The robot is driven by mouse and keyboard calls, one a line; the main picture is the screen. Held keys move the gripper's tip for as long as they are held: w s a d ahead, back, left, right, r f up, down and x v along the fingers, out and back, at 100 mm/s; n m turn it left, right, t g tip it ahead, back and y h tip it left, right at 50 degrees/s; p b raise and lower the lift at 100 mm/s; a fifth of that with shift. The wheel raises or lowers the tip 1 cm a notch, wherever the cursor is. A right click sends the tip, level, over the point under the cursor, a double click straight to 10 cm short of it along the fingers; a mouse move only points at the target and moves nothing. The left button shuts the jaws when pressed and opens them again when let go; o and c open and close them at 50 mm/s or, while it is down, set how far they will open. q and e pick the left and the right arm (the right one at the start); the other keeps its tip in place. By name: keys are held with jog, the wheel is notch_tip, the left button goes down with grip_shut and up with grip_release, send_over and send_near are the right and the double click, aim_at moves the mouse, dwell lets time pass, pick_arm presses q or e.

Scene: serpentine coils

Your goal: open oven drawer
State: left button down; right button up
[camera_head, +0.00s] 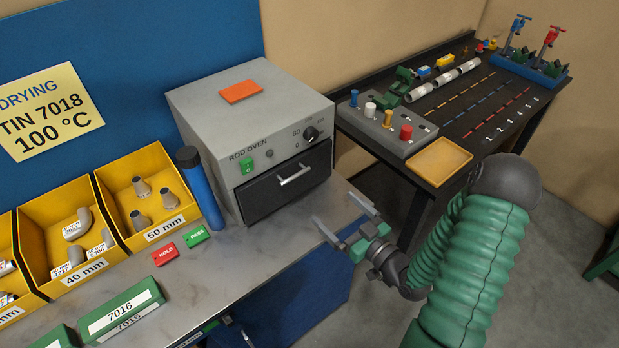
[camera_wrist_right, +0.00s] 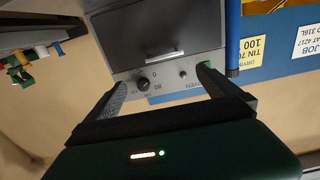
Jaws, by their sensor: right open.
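The grey rod oven (camera_head: 255,125) stands on the bench. Its black front drawer (camera_head: 262,198) has a pale bar handle (camera_head: 294,175) and looks shut, flush with the front. My right gripper (camera_head: 334,206) is open and empty, in front of and to the right of the drawer, apart from the handle. In the right wrist view the oven appears upside down. The handle (camera_wrist_right: 165,53) lies beyond and roughly between the two open fingers (camera_wrist_right: 170,88), not touching them. I do not see my left gripper.
A blue cylinder (camera_head: 200,188) stands close left of the oven. Red (camera_head: 165,254) and green (camera_head: 197,236) blocks lie on the bench before it. Yellow bins (camera_head: 140,195) are further left. A dark table (camera_head: 470,110) with a grey peg block (camera_head: 387,128) is at right.

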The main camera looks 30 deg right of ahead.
send_near(299, 173)
jog(key=w, duration=0.2)
jog(key=w+p, duration=0.1)
jog(key=w, duration=0.1)
jog(key=w+p, duration=0.1)
jog(key=w, duration=0.1)
jog(key=shift+w+a, duration=0.3)
jog(key=shift+w, duration=0.1)
jog(key=shift+a+r, duration=0.1)
jog(key=shift+a, duration=0.05)
jog(key=shift+a+r, duration=0.2)
jog(key=shift+a, duration=0.5)
jog(key=c, duration=1.2)
jog(key=shift+d, duration=0.3)
grip_shut()
pick_arm(q)
jog(key=a+r, duration=0.1)
jog(key=s+a+r, duration=0.1)
jog(key=shift+a+r, duration=0.15)
jog(key=shift+r, duration=0.25)
